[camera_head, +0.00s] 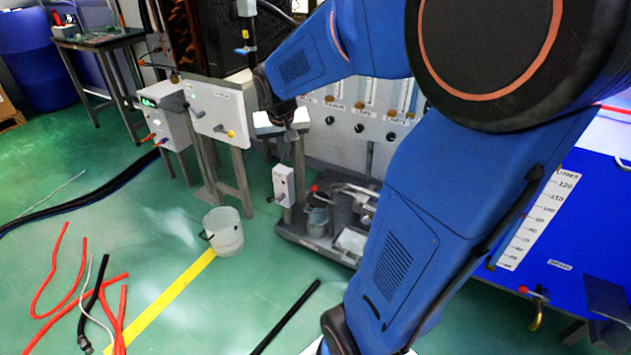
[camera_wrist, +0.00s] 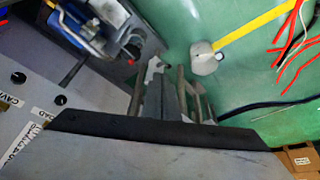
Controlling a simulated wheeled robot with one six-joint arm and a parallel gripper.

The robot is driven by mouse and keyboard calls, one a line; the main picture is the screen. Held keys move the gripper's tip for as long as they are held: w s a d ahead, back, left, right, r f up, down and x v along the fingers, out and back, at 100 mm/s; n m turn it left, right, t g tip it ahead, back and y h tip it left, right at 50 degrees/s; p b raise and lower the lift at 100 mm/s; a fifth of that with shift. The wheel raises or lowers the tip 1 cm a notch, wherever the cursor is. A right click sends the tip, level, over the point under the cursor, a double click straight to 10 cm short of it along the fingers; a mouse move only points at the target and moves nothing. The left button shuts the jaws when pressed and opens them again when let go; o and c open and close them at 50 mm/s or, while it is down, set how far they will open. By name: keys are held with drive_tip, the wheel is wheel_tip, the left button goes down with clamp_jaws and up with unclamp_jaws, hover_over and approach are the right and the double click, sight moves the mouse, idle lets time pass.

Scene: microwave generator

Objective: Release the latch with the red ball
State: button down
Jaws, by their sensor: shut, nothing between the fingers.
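The red ball (camera_head: 314,188) is small in the head view, beside a white box (camera_head: 283,186) on a post and above a grey bucket on the low cart. The latch's own shape is too small to make out. My gripper (camera_head: 287,122) is shut and empty, up and to the left of the ball in the picture and apart from it. In the wrist view, the white box (camera_wrist: 155,67) shows beyond a dark bar across the lower part.
The cart (camera_head: 300,232) carries buckets and pipework. A white panel with knobs (camera_head: 345,130) stands behind it. A pale bucket (camera_head: 224,232) stands on the green floor by a yellow stripe. Red and black hoses (camera_head: 100,300) lie at lower left. A blue tank (camera_head: 560,220) is at right.

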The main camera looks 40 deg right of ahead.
drive_tip(key=w+d+f+m+g, duration=0.1)
drive_tip(key=w+d+f+m, duration=0.2)
drive_tip(key=w+d+f, duration=0.85)
drive_tip(key=w+d+f+m, duration=0.1)
drive_tip(key=w+d+f, duration=0.2)
drive_tip(key=d+f, duration=0.4)
drive_tip(key=w+d+f+m+h, duration=0.1)
drive_tip(key=w+d+f+m, duration=0.1)
drive_tip(key=d+f, duration=0.4)
drive_tip(key=w+d, duration=0.1)
drive_tip(key=d, duration=0.1)
drive_tip(key=shift+w+d+f+g, duration=0.35)
drive_tip(key=shift+d+f+g, duration=0.05)
drive_tip(key=x, duration=0.3)
drive_tip(key=a+x, duration=0.1)
drive_tip(key=x, duration=0.2)
drive_tip(key=s+a+x, duration=0.1)
drive_tip(key=x, duration=0.2)
drive_tip(key=shift+d+f, duration=0.1)
drive_tip(key=shift+f, duration=0.5)
drive_tip(key=shift+s+a+f, duration=0.2)
drive_tip(key=shift+s+a, duration=0.15)
drive_tip(key=shift+a, duration=0.25)
drive_tip(key=shift+a, duration=0.1)
